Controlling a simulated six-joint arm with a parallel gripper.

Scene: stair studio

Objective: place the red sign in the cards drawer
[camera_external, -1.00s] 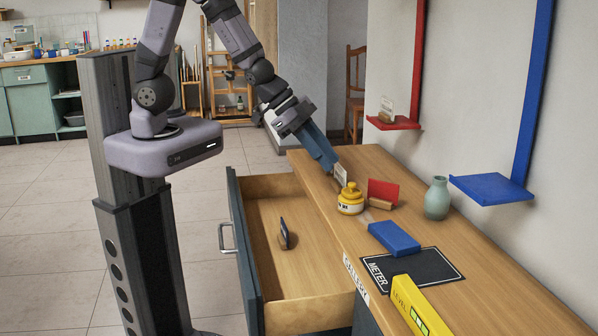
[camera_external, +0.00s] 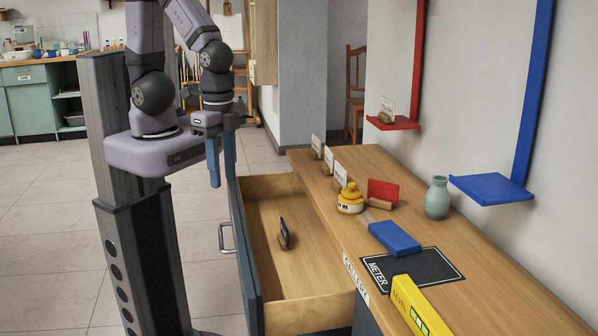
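The red sign (camera_external: 383,192) stands in a small wooden holder on the desk, behind the yellow bottle. A drawer (camera_external: 317,308) below the desk is pulled open. A small dark card or sign (camera_external: 284,232) stands in it; its face is turned away from view. I cannot read a name on the drawer front. My gripper (camera_external: 222,177) points down in the air beyond the drawer's far left end, away from the red sign.
White cards in holders (camera_external: 328,160) line the desk's far left edge. A yellow bottle (camera_external: 350,200), green vase (camera_external: 437,198), blue block (camera_external: 394,238), black METER mat (camera_external: 440,267) and yellow level (camera_external: 420,308) stand nearby. Red (camera_external: 394,122) and blue (camera_external: 491,188) shelves are at the wall.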

